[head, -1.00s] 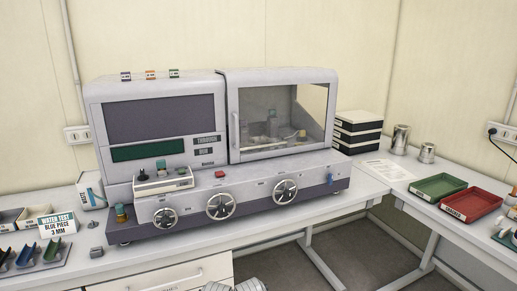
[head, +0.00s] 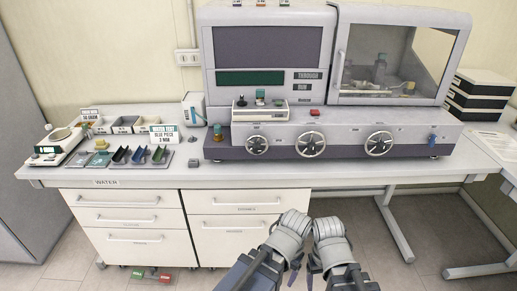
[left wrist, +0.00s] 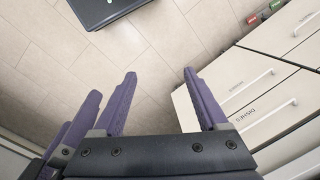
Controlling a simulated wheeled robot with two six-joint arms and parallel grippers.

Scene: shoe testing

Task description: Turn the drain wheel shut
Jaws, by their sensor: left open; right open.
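My right gripper (head: 312,268) is low at the bottom centre, in front of the bench and well below the wheels. My left gripper is beside it; in the left wrist view its purple fingers (left wrist: 160,75) are apart and empty above the floor. Neither touches a wheel.
The white bench (head: 330,174) has drawers (head: 240,225) below its left part and open leg space at right. Shoe pieces, bins and a scale (head: 52,150) stand left of the machine; black trays (head: 480,95) stand right.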

